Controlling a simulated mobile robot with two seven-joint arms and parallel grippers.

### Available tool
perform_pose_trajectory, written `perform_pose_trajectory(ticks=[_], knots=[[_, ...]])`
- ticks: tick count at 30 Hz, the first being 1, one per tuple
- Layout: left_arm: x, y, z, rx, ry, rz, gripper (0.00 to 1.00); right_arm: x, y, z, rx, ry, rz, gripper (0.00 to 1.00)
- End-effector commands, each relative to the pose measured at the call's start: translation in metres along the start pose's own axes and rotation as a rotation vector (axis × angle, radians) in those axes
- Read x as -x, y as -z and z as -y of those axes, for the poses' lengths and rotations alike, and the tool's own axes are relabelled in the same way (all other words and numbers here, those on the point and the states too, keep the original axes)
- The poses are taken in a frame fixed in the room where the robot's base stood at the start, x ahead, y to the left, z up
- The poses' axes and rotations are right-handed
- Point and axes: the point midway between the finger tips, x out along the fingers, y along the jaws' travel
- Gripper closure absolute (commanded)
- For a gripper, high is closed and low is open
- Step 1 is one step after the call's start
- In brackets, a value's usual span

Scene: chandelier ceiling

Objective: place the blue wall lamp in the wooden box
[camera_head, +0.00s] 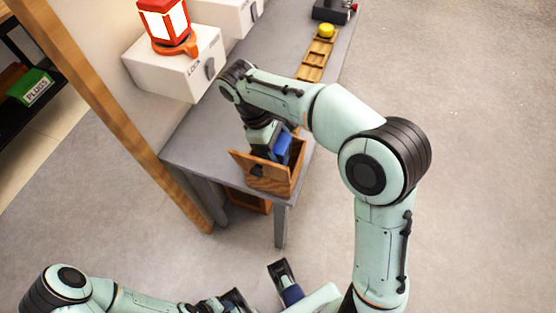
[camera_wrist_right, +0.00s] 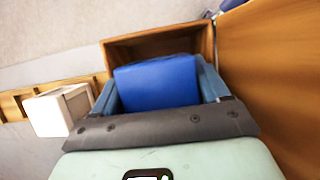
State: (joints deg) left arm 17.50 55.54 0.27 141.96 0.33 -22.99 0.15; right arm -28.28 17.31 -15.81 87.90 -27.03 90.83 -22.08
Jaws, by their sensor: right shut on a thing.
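The wooden box (camera_head: 269,182) stands at the near end of the grey table, with a slanted panel on its left. My right gripper (camera_head: 270,150) points down over the box and is shut on the blue wall lamp (camera_head: 283,148). In the right wrist view the blue lamp (camera_wrist_right: 158,82) sits between my two fingers, over the box opening (camera_wrist_right: 155,45). I cannot tell whether the lamp touches the box floor. My left arm is at the bottom left; its gripper (camera_head: 262,288) is partly in view near the bottom edge, and its jaws are unclear.
A wooden tray (camera_head: 316,62) on the table (camera_head: 222,118) holds a yellow round thing (camera_head: 326,31). A white block (camera_wrist_right: 60,110) is beside the box in the wrist view. A white LOCK box (camera_head: 175,65) carries a red lamp (camera_head: 165,22). A wooden post (camera_head: 120,125) stands left.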

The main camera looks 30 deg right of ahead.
Motion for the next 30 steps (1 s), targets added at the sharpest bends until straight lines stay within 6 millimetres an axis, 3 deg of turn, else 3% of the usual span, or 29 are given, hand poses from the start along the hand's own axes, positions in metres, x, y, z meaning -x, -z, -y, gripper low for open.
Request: perform_pose_trajectory(ticks=[7, 13, 25, 26, 27, 30], knots=[[-0.003, 0.002, 0.000, -0.001, -0.001, -0.006, 0.57, -0.018, 0.007, 0.000, 0.000, 0.001, 0.002, 0.65], [-0.008, 0.005, 0.001, -0.002, -0.003, -0.015, 0.57, -0.045, 0.019, 0.000, -0.001, 0.001, 0.002, 0.65], [-0.008, 0.005, 0.001, -0.002, -0.004, -0.016, 0.57, -0.050, 0.021, 0.000, 0.000, 0.000, 0.000, 0.65], [-0.008, 0.005, 0.001, -0.002, -0.004, -0.016, 0.57, -0.050, 0.021, 0.000, 0.000, 0.000, 0.000, 0.19], [-0.008, 0.005, 0.001, -0.002, -0.004, -0.016, 0.57, -0.050, 0.021, 0.000, 0.000, 0.000, 0.000, 0.15], [-0.008, 0.005, 0.001, -0.002, -0.004, -0.016, 0.57, -0.050, 0.021, 0.000, 0.000, 0.000, 0.000, 0.15]])
